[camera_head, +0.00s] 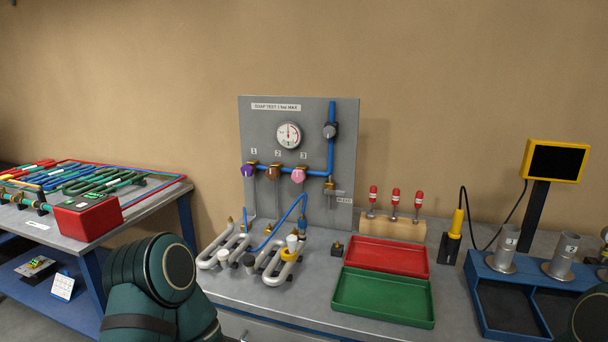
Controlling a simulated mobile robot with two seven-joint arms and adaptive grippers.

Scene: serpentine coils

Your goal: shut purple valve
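The purple valve (247,171) is the leftmost of three valves on the grey test panel (340,120). A round gauge (288,135) is above the valves. Parts of my arms show at the bottom edge, but neither gripper is in view.
Grey serpentine coils (225,250) stand on the bench in front of the panel, with a blue hose (287,211) rising over them. A red tray (387,257) and a green tray (384,297) lie to the right. A side table (150,205) with coloured pipes is at left.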

